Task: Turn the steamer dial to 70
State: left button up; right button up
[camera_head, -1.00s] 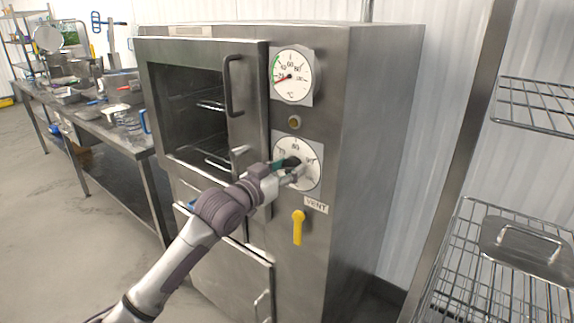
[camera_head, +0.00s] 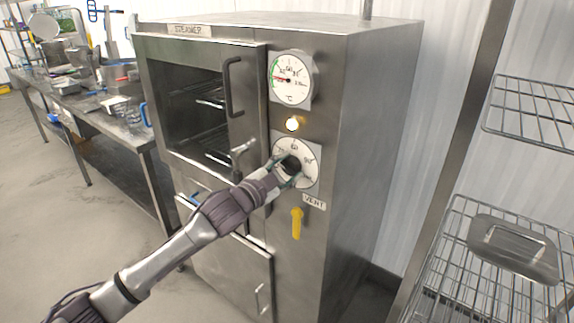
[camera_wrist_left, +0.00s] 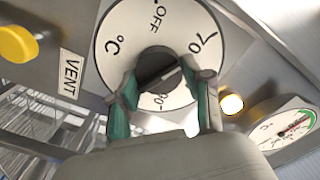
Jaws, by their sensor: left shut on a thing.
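The steamer dial is a white round plate (camera_head: 308,169) with a dark centre knob (camera_wrist_left: 155,65), on the front of the steel steamer (camera_head: 372,120). My left gripper (camera_head: 290,170) is shut on the knob, one finger on each side; it also shows in the left wrist view (camera_wrist_left: 165,92). A light line on the knob runs toward the right finger, on the 70 side. Its exact setting cannot be told. My right gripper is not in view.
A lit amber lamp (camera_head: 292,124) and a temperature gauge (camera_head: 291,78) sit above the dial. A yellow vent handle (camera_head: 297,222) hangs below it. The steamer door handle (camera_head: 232,88) is to the left. A wire rack (camera_head: 450,225) stands at the right.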

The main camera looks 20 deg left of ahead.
pick_arm(q)
jog(key=shift+m, duration=0.4)
jog(key=o, duration=1.1)
jog(key=shift+o, duration=0.2)
jog(key=v, duration=1.2)
